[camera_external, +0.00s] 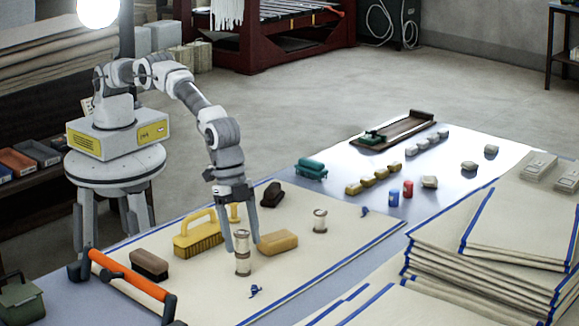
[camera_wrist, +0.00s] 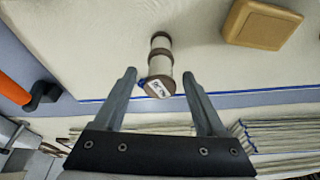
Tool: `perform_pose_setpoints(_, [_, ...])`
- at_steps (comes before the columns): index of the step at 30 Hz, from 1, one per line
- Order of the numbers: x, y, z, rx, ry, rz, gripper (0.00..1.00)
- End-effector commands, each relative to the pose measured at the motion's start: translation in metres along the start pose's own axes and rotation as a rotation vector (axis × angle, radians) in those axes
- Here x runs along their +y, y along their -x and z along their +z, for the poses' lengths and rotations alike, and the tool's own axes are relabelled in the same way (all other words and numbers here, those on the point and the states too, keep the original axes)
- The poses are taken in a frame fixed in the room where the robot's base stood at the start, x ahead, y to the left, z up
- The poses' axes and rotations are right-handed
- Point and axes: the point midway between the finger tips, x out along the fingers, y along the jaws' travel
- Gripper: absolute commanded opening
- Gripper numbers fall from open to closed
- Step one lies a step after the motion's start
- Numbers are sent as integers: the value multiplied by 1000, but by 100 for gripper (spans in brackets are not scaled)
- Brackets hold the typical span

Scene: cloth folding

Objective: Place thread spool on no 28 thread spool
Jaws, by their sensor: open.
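Two cream thread spools with brown rims appear stacked upright on the cream sheet in the external view, the upper spool (camera_external: 242,241) on the lower spool (camera_external: 243,266). In the wrist view the upper spool (camera_wrist: 160,66) shows a white label on its top end, too small to read. The lower spool (camera_wrist: 160,44) shows beyond it. My gripper (camera_external: 241,246) is open, its fingers on either side of the upper spool; the wrist view (camera_wrist: 159,73) shows gaps beside it. Another spool (camera_external: 320,221) stands apart to the right. I cannot tell which spool is no 28.
A tan block (camera_external: 277,243) lies close right of the stack. A yellow-handled brush (camera_external: 197,237) and a dark brush (camera_external: 149,264) are left. An orange-handled bar (camera_external: 128,275) lies at front left. Blue thread (camera_external: 255,291) lies in front. Folded cloth (camera_external: 480,262) is piled right.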

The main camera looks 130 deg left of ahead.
Motion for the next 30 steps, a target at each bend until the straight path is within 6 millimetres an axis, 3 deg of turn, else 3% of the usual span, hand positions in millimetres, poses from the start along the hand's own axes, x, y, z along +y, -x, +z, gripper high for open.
perform_pose_setpoints(8, [0,23,-2,2,0,0,73])
perform_pose_setpoints(18, [0,90,-2,2,0,0,73])
perform_pose_setpoints(30, [-4,138,0,7,5,-1,73])
